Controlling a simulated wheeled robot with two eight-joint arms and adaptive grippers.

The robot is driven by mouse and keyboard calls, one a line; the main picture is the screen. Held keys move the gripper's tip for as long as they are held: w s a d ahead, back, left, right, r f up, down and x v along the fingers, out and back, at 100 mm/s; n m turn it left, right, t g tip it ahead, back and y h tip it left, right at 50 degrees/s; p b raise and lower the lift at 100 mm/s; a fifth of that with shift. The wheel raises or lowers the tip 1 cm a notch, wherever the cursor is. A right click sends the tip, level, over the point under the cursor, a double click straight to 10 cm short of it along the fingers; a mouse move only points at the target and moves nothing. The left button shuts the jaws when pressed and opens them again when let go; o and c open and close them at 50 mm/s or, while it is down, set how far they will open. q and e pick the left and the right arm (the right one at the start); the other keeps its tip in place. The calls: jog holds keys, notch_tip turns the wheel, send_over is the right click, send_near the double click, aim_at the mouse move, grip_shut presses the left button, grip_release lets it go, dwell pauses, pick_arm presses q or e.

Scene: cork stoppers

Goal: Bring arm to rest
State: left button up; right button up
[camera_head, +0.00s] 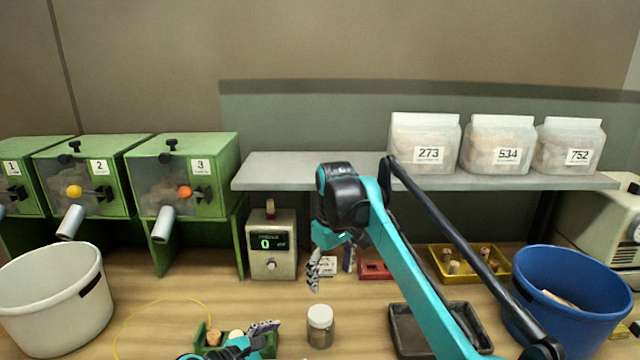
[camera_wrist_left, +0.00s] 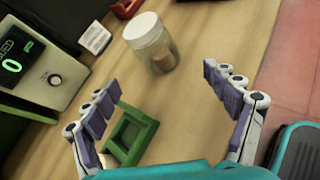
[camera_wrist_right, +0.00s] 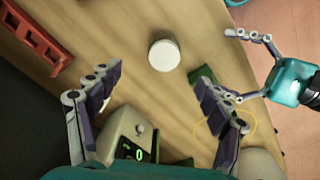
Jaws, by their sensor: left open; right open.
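My right gripper (camera_head: 332,270) hangs open and empty in front of the shelf, above the table and behind a lidded jar (camera_head: 320,328). In the right wrist view its fingers (camera_wrist_right: 155,75) are spread, with the jar's white lid (camera_wrist_right: 164,55) beyond them. My left gripper (camera_head: 262,340) is low at the bottom edge of the head view, partly cut off, left of the jar. In the left wrist view its fingers (camera_wrist_left: 160,85) are open with nothing between them; the jar (camera_wrist_left: 151,44) stands beyond, and a green holder (camera_wrist_left: 131,134) lies below.
A counter box (camera_head: 271,245) reading 0 stands behind. A grey shelf (camera_head: 300,172) carries three labelled bags. Green dispensers (camera_head: 185,190) and a white bucket (camera_head: 55,305) are left. A black tray (camera_head: 405,335), yellow tray (camera_head: 470,278) and blue bucket (camera_head: 565,325) are right.

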jog(key=s+d+f+m+t, duration=0.2)
jog(key=s+d+m+t, duration=0.15)
jog(key=s+d, duration=0.8)
pick_arm(q)
jog(key=s+a+m+g+y, duration=0.1)
jog(key=s+a+m+y, duration=0.3)
jog(key=s+m, duration=0.5)
jog(key=s+a+m+g+y, duration=0.1)
jog(key=s+a+m+y, duration=0.3)
jog(key=s+m, duration=0.6)
jog(key=a+m, duration=0.1)
jog(key=m, duration=0.4)
jog(key=shift+a+y, duration=0.4)
pick_arm(e)
jog(key=s+d+f+m+t, duration=0.1)
jog(key=s+d+f+m, duration=0.1)
jog(key=s+f, duration=0.4)
jog(key=s+d+f+m+t, duration=0.2)
jog(key=s+f, duration=0.4)
jog(key=s, duration=0.3)
jog(key=shift+s+f, duration=0.25)
jog(key=shift+f, duration=0.05)
